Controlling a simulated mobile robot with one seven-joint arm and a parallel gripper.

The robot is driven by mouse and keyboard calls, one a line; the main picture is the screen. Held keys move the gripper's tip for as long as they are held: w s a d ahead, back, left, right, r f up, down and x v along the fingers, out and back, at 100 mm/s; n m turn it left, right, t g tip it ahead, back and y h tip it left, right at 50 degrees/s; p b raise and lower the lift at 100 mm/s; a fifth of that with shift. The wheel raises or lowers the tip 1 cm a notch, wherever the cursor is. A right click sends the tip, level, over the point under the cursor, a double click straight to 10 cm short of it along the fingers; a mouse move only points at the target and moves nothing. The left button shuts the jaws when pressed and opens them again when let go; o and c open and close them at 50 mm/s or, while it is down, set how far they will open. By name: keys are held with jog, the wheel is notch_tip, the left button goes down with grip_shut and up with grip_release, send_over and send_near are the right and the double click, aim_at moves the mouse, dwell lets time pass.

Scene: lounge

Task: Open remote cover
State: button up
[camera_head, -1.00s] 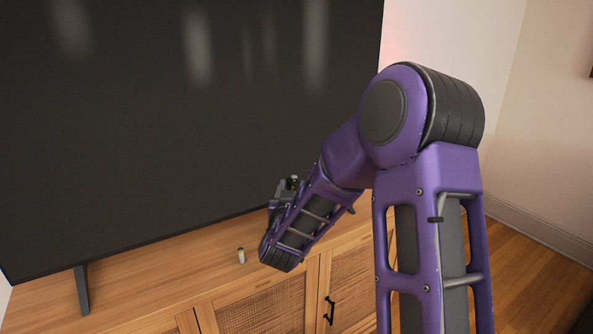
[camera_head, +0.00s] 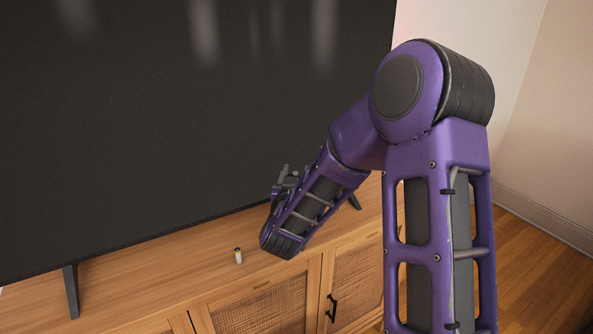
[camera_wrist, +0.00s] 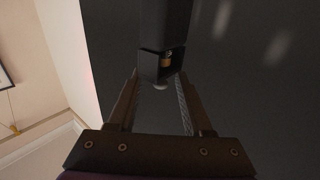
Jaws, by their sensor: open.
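A dark, long object that looks like the remote (camera_wrist: 166,22) shows at the top middle of the wrist view. Its near end has an open recess with a small gold-coloured piece inside, perhaps a battery. My gripper (camera_wrist: 160,92) is open, with one finger on each side below that end. I cannot tell whether the fingers touch it. A small pale round spot shows between the fingers. In the head view my gripper (camera_head: 283,182) is a dark shape above the cabinet, partly hidden by my wrist, and the remote cannot be made out there.
A small battery-like cylinder (camera_head: 239,256) stands upright on the wooden cabinet (camera_head: 165,275), near its front edge. A large dark television (camera_head: 170,130) rises behind my gripper.

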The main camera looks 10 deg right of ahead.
grip_shut()
dwell(0.5)
